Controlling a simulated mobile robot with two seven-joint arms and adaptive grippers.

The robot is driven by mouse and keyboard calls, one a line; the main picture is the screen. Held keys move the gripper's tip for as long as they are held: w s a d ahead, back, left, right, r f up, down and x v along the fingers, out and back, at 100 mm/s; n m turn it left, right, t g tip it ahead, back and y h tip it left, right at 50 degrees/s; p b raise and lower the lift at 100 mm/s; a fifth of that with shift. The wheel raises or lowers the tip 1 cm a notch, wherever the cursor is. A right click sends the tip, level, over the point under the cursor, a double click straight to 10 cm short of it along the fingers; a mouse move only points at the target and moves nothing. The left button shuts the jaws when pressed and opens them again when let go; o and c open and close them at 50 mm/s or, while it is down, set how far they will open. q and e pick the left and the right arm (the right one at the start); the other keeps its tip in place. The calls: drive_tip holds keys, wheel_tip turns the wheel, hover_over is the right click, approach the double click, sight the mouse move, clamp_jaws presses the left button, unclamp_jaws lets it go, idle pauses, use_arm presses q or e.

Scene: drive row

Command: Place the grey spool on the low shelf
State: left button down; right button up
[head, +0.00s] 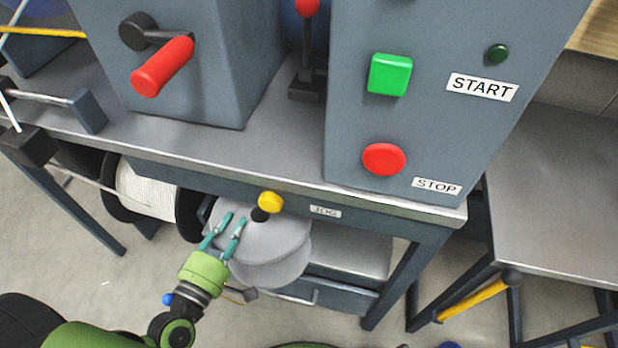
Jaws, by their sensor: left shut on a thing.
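The grey spool (285,250) shows as two round pale-grey flanges, under the front edge of the workbench. My left gripper (234,217) reaches up from the lower left, its teal fingers closed on the spool's near left side. The low shelf (350,257) is a grey surface under the bench, seen just right of and behind the spool. The spool covers part of it, and I cannot tell whether the spool touches it. My right gripper is not in view.
A spool of white line (148,190) hangs under the bench at left. The yellow jog button (270,203) sits close above the grey spool. The bench top (240,150) carries a red-handled crank (162,67) and the start-stop cabinet (440,130). A side table (560,190) stands at right.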

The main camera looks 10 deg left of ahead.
use_arm(q)
drive_tip(key=w+d+f+b, duration=0.2)
drive_tip(key=w+f, duration=0.1)
drive_tip(key=w, duration=1.4)
drive_tip(key=shift+w+d, duration=0.15)
drive_tip(key=shift+w, duration=0.15)
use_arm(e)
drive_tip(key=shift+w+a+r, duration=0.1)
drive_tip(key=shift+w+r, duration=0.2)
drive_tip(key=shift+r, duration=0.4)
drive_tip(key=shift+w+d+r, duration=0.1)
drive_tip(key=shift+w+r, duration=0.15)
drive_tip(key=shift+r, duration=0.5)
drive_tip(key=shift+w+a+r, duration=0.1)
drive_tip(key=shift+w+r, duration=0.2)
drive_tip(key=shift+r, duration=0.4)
use_arm(q)
drive_tip(key=shift+f, duration=0.25)
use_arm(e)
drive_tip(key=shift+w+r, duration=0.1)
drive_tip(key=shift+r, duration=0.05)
use_arm(q)
drive_tip(key=c, duration=1.1)
unclamp_jaws()
drive_tip(key=shift+f, duration=0.1)
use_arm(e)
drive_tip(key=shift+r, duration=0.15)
